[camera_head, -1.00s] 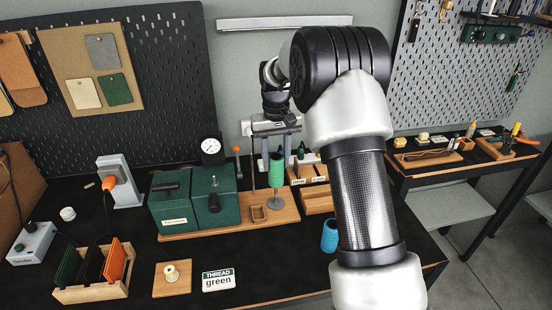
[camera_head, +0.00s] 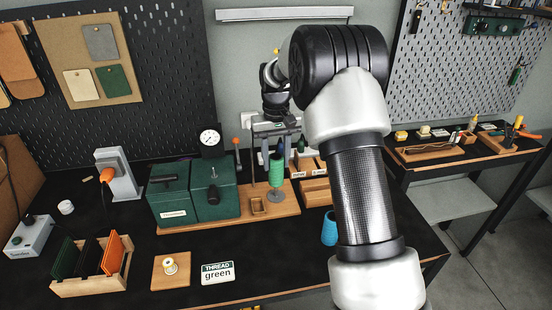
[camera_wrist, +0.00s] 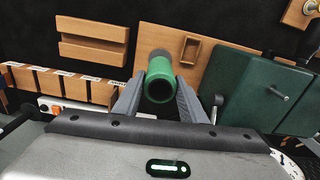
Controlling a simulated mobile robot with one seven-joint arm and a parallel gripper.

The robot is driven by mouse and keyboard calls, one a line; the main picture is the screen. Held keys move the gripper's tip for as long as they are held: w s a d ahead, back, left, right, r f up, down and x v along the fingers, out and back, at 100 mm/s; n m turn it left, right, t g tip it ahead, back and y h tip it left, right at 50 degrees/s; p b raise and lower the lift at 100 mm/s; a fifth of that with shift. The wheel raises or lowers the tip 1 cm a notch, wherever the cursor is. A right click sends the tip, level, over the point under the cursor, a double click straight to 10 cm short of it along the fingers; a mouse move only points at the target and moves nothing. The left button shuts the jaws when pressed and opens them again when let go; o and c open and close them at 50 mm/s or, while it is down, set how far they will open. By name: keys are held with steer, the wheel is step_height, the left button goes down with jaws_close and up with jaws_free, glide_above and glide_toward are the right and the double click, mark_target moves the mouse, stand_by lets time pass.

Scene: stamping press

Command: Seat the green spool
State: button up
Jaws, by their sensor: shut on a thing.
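The green spool (camera_head: 276,170) is upright over the round grey base of a stand (camera_head: 276,197) on the wooden board. My gripper (camera_head: 276,150) is above the board, its fingers pointing down on either side of the spool's upper part. In the wrist view, the spool (camera_wrist: 160,80) is between the two grey fingers, its open end facing the camera, and my gripper (camera_wrist: 158,88) is shut on it. The stand's grey base (camera_wrist: 160,53) shows just beyond the spool. Whether the spool touches the base is hard to tell.
A green machine (camera_head: 213,190) stands left of the spool on the same board. Wooden racks (camera_head: 314,190) are at its right. A blue spool (camera_head: 329,230) stands in front, near my arm. A card reading "THREAD green" (camera_head: 218,272) and a small wooden block (camera_head: 171,285) lie nearer.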

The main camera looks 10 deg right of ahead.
mark_target(276, 174)
steer(key=shift+f+b, duration=1.4)
steer(key=shift+f, duration=1.15)
steer(key=shift+f, duration=0.2)
steer(key=o, duration=1.1)
steer(key=shift+o, duration=0.2)
step_height(276, 174, up, 17)
steer(key=shift+r+p, duration=0.2)
steer(key=shift+p, duration=0.15)
